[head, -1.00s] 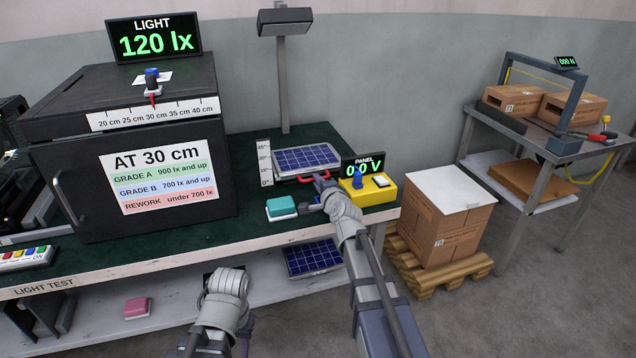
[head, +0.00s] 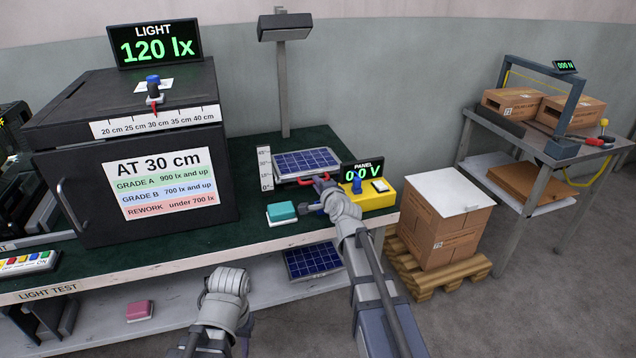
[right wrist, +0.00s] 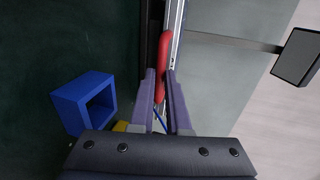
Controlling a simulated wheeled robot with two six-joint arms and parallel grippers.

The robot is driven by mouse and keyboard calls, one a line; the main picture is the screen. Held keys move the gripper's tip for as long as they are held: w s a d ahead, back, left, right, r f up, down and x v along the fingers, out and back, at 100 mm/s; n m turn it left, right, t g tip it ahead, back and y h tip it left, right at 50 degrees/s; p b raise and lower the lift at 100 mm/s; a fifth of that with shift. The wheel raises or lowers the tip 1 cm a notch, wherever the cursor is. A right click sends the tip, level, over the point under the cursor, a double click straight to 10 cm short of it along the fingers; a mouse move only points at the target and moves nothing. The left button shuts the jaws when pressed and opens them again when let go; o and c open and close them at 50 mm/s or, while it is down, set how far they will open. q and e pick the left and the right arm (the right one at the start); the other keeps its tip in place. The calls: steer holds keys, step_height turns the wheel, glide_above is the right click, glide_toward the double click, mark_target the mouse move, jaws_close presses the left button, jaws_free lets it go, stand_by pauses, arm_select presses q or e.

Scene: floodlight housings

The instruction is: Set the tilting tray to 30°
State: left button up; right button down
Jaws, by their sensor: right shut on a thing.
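The tilting tray (head: 306,176) holds a solar panel (head: 305,161) on the green bench top. It looks low and close to flat. An upright angle scale (head: 265,168) stands at its left, with 0° at the bottom; the exact reading is too small to tell. My right gripper (head: 320,184) is at the tray's front edge, shut on the red handle (right wrist: 164,65), which shows between the fingers in the right wrist view. My left gripper (head: 228,280) hangs in front of the bench, away from the tray; its fingers cannot be made out.
A teal block (head: 281,212) lies left of my right gripper. A yellow box (head: 374,195) with a blue knob and the panel display (head: 362,172) stand right of the tray. A lamp post (head: 284,90) rises behind. The black light box (head: 130,150) fills the left.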

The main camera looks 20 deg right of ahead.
steer(key=r+g+p, duration=0.1)
steer(key=r+p, duration=0.1)
steer(key=p, duration=0.2)
steer(key=w+r+g+p, duration=0.1)
steer(key=r+p, duration=0.2)
steer(key=p, duration=0.2)
steer(key=w+r+g+p, duration=0.1)
steer(key=r+p, duration=0.2)
steer(key=p, duration=0.1)
steer(key=shift+w+a+r+g+p, duration=0.1)
steer(key=shift+w+r+g+p, duration=0.15)
steer(key=shift+g+p, duration=0.15)
steer(key=shift+w+r+p, duration=0.55)
steer(key=shift+r+p, duration=0.25)
steer(key=shift+p, duration=0.15)
steer(key=c, duration=1.2)
jaws_free()
steer(key=shift+o, duration=0.2)
steer(key=p+v, duration=0.4)
steer(key=v, duration=0.3)
steer(key=shift+s+r, duration=0.3)
